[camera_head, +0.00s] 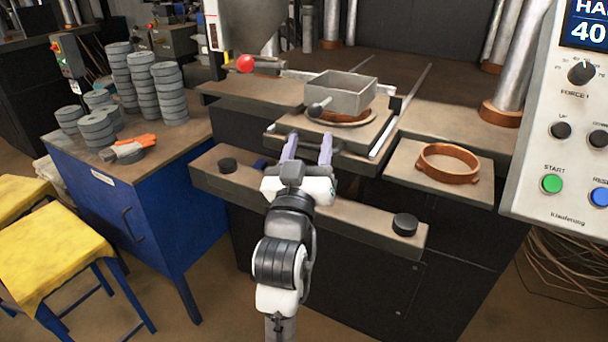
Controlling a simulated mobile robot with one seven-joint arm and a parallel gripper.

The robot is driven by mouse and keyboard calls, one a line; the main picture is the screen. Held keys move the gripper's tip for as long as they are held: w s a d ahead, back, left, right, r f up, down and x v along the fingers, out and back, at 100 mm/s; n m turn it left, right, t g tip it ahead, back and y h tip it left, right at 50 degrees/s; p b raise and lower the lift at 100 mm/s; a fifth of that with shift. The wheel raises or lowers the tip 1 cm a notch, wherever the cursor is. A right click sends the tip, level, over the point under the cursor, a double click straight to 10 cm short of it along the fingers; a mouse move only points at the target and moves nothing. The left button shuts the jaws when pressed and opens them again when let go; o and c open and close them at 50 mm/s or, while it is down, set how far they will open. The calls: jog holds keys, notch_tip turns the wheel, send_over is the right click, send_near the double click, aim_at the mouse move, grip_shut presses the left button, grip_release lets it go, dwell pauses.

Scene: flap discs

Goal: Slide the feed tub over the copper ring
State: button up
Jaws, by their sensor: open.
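The feed tub (358,104) is a grey, open-topped square box with a rounded grey handle (318,108) at its front left. It is at the back centre, above the slide plate. A copper ring (345,120) shows its front edge just below the tub; the tub hides the rest. I cannot tell whether the tub touches this ring. Another copper ring (448,164) lies uncovered on a plate to the right. My gripper (308,150) is open and empty, its two purple fingers apart, in front of and below the handle in the picture.
A beige front bar (355,216) with black buttons runs under my arm. A control panel (560,120) stands at right. A red-knobbed lever (246,64) is left of the tub. A blue cabinet (130,215) at left bears stacked grey discs and an orange-grey tool (130,148).

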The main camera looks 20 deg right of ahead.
jog(key=shift+p+v, duration=2.35)
jog(key=shift+p, duration=3.4)
